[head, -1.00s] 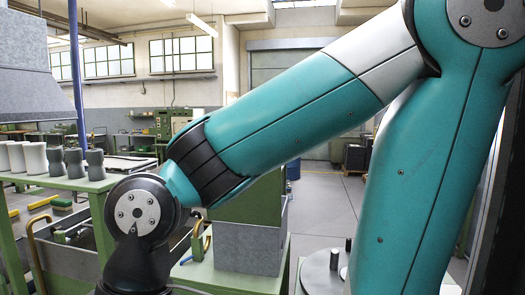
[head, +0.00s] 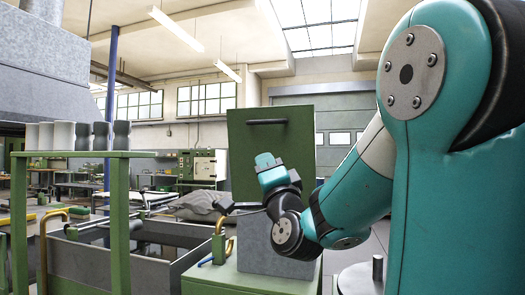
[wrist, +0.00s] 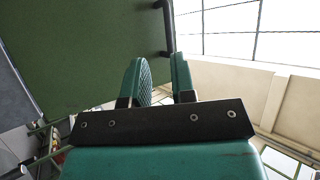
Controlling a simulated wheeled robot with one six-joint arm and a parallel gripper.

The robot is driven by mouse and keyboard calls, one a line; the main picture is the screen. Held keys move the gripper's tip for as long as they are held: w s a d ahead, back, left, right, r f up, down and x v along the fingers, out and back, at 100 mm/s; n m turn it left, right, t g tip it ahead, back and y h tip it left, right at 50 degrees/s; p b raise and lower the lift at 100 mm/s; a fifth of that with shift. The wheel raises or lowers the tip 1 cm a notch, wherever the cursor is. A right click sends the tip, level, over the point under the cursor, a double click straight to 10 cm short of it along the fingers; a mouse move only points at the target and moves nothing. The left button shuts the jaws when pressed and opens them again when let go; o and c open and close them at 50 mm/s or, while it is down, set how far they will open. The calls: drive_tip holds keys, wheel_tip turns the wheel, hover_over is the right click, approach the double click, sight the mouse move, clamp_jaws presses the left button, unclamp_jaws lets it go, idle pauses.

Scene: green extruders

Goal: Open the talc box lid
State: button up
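The talc box (head: 285,258) is a grey box low in the middle of the head view. Its green lid (head: 300,150) stands upright above it, with a black bar handle (head: 267,122) near the top edge. My gripper (head: 264,160) is in front of the lid, below the handle. In the wrist view the lid (wrist: 80,50) fills the upper left and the handle (wrist: 168,28) shows just beyond my fingertips. My gripper's two teal fingers (wrist: 160,68) are apart, with nothing seen between them. The box's inside is hidden.
A green table (head: 100,154) with several white and dark grey cups stands left. A grey bin (head: 85,262) and yellow-handled parts (head: 218,240) lie between it and the box. The box stands on a green bench (head: 240,284).

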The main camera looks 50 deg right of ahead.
drive_tip(key=s+m+h, duration=0.1)
drive_tip(key=s+h, duration=0.1)
drive_tip(key=p, duration=1.3)
approach(263, 122)
drive_tip(key=shift+m+g, duration=0.3)
drive_tip(key=shift+m, duration=0.1)
drive_tip(key=x, duration=0.9)
drive_tip(key=shift+r, duration=0.1)
drive_tip(key=shift+p+x, duration=0.3)
drive_tip(key=shift+x, duration=0.5)
clamp_jaws()
